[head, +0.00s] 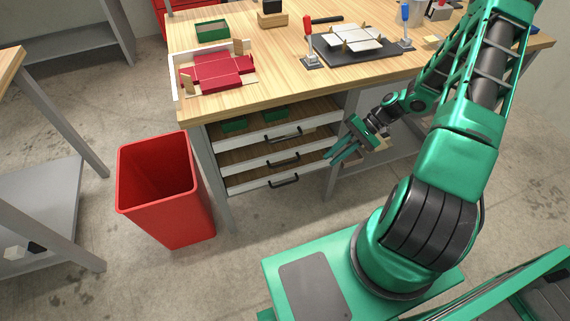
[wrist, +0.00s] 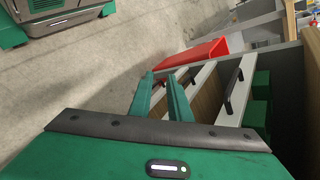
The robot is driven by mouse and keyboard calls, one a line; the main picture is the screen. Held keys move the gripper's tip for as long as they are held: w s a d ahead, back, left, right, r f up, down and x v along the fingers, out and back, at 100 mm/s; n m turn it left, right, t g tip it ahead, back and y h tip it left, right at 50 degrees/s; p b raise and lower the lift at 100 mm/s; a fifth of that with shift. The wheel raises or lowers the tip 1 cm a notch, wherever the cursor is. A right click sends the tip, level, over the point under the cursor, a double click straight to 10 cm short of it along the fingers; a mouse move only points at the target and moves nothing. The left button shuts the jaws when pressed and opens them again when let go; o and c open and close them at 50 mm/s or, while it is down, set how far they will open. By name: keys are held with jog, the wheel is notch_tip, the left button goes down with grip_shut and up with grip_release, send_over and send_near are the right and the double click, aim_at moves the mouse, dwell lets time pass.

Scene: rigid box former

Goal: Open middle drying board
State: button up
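The middle drying board (head: 265,162) is the second of three stacked boards under the bench. It has a white front strip and a black bar handle (head: 283,162). It appears pushed in, level with the others. In the wrist view, board fronts run diagonally right of my fingers, with a dark handle (wrist: 193,77) on one. My gripper (head: 342,152) is open and empty, in front of the boards' right end and right of the handles. In the wrist view its two green fingers (wrist: 159,76) stand apart; the dark detail between them is unclear.
The top board's handle (head: 286,137) and the bottom board's handle (head: 284,181) lie above and below. Green trays (head: 235,125) sit on the top board. A red bin (head: 165,190) stands left of the boards. Floor in front is clear.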

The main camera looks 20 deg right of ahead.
aim_at(286, 163)
jog(key=w+a+f+m+t+y, duration=0.1)
jog(key=w+a+f+t, duration=0.1)
jog(key=w+a+f, duration=0.1)
jog(key=w+a+f+m+t+y, duration=0.1)
jog(key=w+a+f+t, duration=0.1)
jog(key=a, duration=0.4)
jog(key=w+a+f+m+t+y, duration=0.1)
jog(key=w+a+f+y, duration=0.1)
jog(key=w+a+f, duration=0.2)
jog(key=shift+w+a+f+m+t, duration=0.1)
jog(key=shift+a+f+m+t, duration=0.1)
jog(key=shift+a, duration=0.15)
jog(key=shift+a+f+m+t, duration=0.1)
jog(key=shift+a+t, duration=0.1)
jog(key=shift+a, duration=0.15)
grip_shut()
